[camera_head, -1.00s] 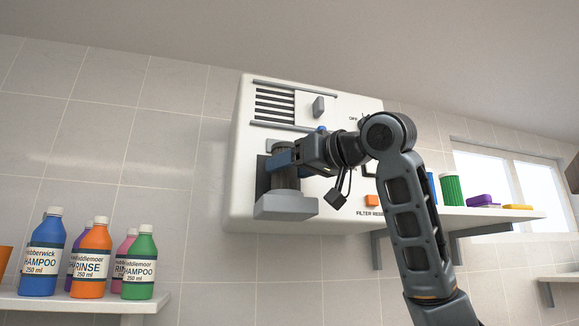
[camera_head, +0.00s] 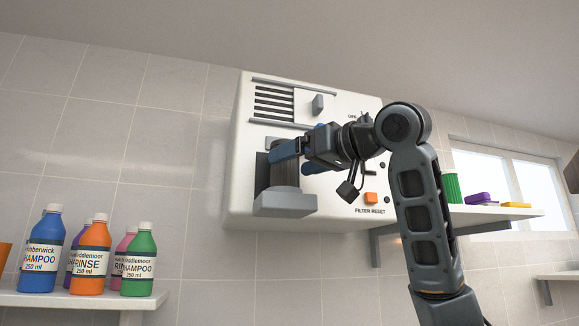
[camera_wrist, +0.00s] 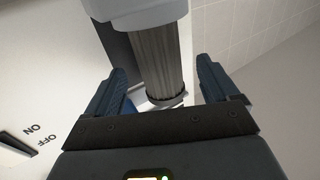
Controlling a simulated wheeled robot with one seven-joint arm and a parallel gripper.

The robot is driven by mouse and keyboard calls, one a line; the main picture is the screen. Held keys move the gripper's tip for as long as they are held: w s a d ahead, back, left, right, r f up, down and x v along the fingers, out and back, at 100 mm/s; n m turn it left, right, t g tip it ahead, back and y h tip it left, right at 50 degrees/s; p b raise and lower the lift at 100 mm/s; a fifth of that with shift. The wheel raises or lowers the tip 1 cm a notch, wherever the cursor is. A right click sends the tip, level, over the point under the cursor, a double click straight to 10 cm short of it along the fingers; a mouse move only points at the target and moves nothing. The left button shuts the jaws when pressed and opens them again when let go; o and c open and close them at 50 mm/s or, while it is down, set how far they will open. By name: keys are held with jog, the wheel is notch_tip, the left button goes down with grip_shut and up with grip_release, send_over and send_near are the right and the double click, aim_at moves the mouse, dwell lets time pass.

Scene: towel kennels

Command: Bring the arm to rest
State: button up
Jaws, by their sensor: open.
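My gripper (camera_head: 288,158) is at the front of a white wall unit (camera_head: 240,190). Its blue fingers are spread apart. In the wrist view the open fingers (camera_wrist: 160,85) stand on either side of a grey ribbed cylinder (camera_wrist: 160,55), with a gap showing on both sides. The cylinder sits in a recess of the unit, above a grey ledge (camera_head: 285,205). In the head view my gripper partly covers the cylinder's upper part. My arm reaches up from the lower right and bends at a high elbow.
The unit carries a vent, a slider knob (camera_head: 318,103), an orange filter reset button (camera_head: 371,197) and an ON/OFF switch. Bottles, including a blue shampoo (camera_head: 43,254), stand on the left shelf (camera_head: 60,300). A right shelf (camera_head: 480,214) holds a green cup (camera_head: 451,188) and small items behind my arm.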

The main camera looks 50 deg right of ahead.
jog(key=s, duration=0.5)
jog(key=shift+s+a+b, duration=0.15)
jog(key=shift+a+b, duration=0.05)
jog(key=shift+b, duration=0.2)
